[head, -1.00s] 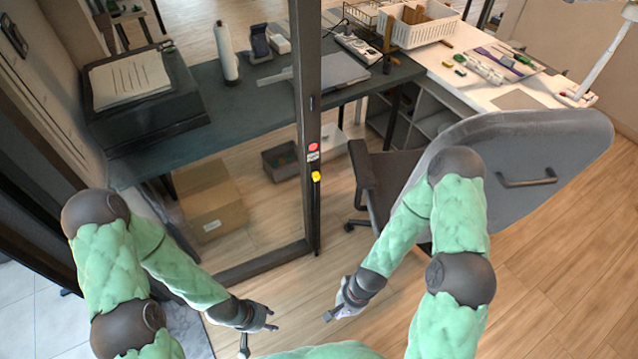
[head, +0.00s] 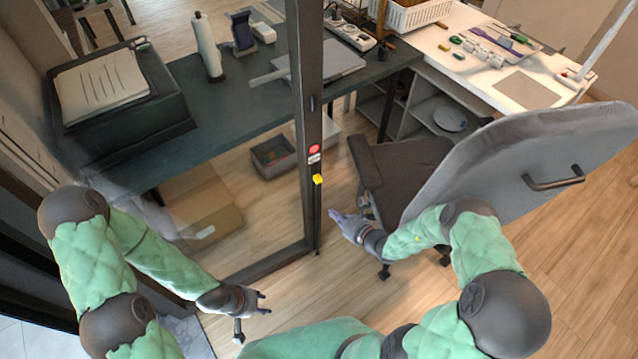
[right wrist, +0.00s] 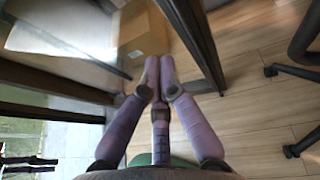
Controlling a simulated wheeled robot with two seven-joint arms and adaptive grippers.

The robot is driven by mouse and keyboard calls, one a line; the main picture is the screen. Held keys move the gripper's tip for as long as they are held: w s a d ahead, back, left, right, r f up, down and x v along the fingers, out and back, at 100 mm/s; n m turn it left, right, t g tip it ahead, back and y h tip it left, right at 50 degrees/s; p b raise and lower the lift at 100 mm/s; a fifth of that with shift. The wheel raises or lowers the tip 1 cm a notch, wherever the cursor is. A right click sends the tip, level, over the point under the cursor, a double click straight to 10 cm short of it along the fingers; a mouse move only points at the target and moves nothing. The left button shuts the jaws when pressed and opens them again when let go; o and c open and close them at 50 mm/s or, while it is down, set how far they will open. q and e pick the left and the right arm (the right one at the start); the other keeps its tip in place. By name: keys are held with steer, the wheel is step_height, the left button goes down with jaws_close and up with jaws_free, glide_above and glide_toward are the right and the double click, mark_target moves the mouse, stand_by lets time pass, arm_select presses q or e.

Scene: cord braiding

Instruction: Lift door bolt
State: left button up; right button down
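The door bolt shows as a yellow knob (head: 318,179) on the dark door frame post, below a round red label, in the head view. My right gripper (head: 336,216) is just right of the post and lower than the yellow knob, apart from it. In the right wrist view its purple fingers (right wrist: 159,66) run together at the tips with nothing between them. The bolt cannot be made out in that view. My left gripper (head: 258,311) is low in the head view, left of the post, with its fingers spread and empty.
The glass door's dark frame (head: 309,100) stands in the middle. Behind the glass are a dark desk (head: 240,110), a printer (head: 110,100) and a cardboard box (head: 200,210). Wooden floor lies open at lower right.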

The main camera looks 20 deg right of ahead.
mark_target(318, 179)
steer(key=shift+w+d+r+m+t+h, duration=0.2)
steer(key=shift+w+d+m+t+h, duration=0.15)
steer(key=shift+d, duration=0.2)
steer(key=shift+w+d+r+m+t+h, duration=0.25)
steer(key=shift+w+d, duration=0.1)
steer(key=shift+d, duration=0.2)
steer(key=shift+f, duration=0.1)
steer(key=b+x, duration=0.5)
steer(key=x, duration=0.5)
steer(key=shift+w+a+f, duration=0.1)
steer(key=shift+a+f, duration=0.05)
steer(key=shift+f, duration=0.1)
steer(key=shift+r, duration=0.55)
steer(key=shift+s+r+b, duration=0.2)
steer(key=shift+r+b, duration=0.1)
steer(key=shift+r, duration=1.35)
